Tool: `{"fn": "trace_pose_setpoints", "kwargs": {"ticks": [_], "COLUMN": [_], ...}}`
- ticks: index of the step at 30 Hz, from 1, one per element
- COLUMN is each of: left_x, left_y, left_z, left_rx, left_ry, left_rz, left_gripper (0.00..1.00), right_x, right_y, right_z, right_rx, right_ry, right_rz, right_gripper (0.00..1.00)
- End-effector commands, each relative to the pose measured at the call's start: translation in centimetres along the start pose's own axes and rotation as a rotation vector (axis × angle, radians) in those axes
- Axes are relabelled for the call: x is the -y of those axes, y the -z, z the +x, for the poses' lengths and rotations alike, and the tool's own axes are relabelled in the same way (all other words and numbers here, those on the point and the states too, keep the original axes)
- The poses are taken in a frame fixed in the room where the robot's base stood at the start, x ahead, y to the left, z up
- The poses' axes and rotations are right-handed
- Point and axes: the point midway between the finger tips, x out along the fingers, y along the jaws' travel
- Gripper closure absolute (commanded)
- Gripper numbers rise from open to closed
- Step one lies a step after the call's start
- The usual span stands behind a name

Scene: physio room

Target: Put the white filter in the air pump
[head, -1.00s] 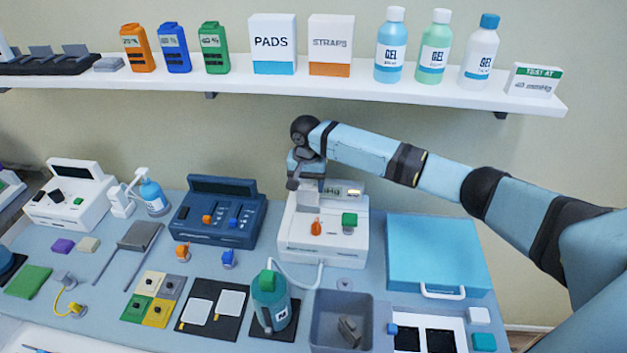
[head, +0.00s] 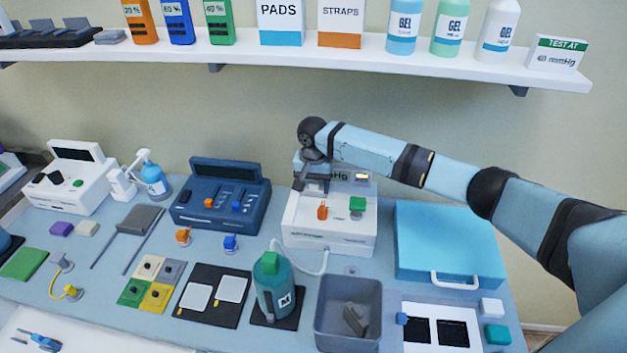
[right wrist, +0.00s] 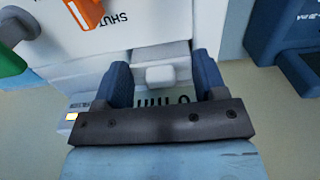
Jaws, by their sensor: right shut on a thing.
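The air pump (head: 330,222) is the white unit at the back of the table, with an orange lever (head: 322,212) and a green knob (head: 357,204). It also fills the upper left of the right wrist view (right wrist: 100,45). My right gripper (head: 312,182) is over the pump's upper left part, pointing down. In the right wrist view its blue fingers (right wrist: 160,80) are shut on the white filter (right wrist: 160,76), a pale block with a small grip, at the pump's top. How deep the filter sits is hidden. My left gripper is out of view.
A blue case (head: 450,240) lies right of the pump and a dark blue unit (head: 220,200) stands left of it. A grey bin (head: 348,338) and a green-capped bottle (head: 272,285) stand in front. The shelf (head: 400,62) runs above the arm.

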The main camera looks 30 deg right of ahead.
Motion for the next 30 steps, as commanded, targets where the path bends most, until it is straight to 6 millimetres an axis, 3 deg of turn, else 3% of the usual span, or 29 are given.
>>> {"fn": "trace_pose_setpoints", "kwargs": {"ticks": [16, 30], "left_x": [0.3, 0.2], "left_y": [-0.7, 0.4], "left_z": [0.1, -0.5], "left_rx": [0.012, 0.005], "left_ry": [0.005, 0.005], "left_rz": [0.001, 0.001], "left_gripper": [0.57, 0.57], "right_x": [0.0, 0.0], "right_y": [0.0, 0.0], "right_z": [0.1, 0.0], "right_rx": [0.0, 0.0], "right_ry": [-0.001, -0.001], "right_rz": [0.001, 0.001], "right_gripper": [0.58, 0.58]}}
